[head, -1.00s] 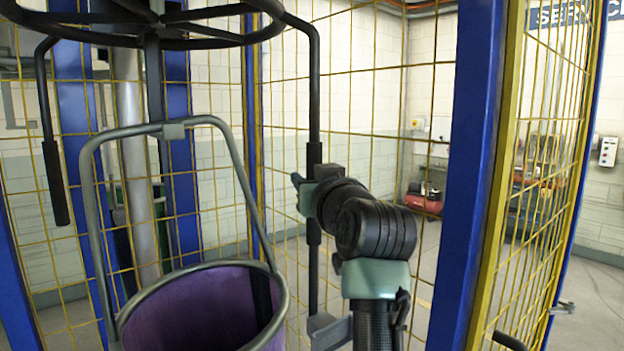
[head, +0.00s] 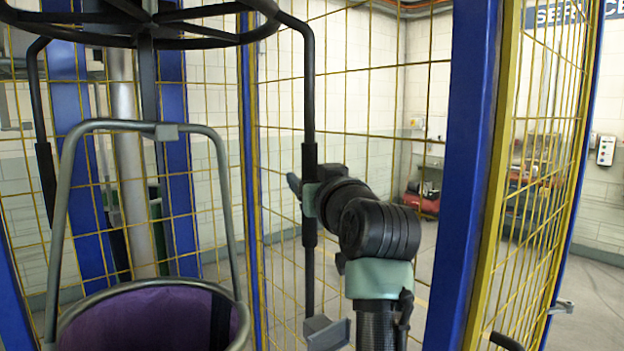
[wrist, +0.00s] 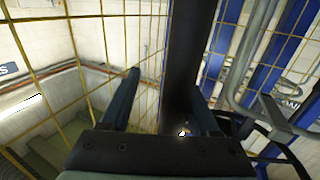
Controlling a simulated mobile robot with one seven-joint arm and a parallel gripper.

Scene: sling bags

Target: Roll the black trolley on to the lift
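The black trolley shows at left in the head view as a dark ring (head: 190,38) with upright bars hanging from it. A grey hoop frame (head: 62,210) with a purple bag (head: 150,318) stands below the ring. My gripper (head: 308,190) is at the thick black sleeve of the trolley's right upright bar (head: 310,90). In the wrist view the dark bar (wrist: 188,50) runs between my two fingers, close to the right one. A gap shows between the bar and the left finger. No part is clearly recognisable as the lift; the trolley's wheels are out of view.
Blue posts (head: 463,180) and yellow wire mesh (head: 385,60) stand close around my arm and behind the trolley. A mesh panel with a yellow frame (head: 497,190) stands at right. Beyond it are red equipment (head: 423,203) and open grey floor (head: 595,290).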

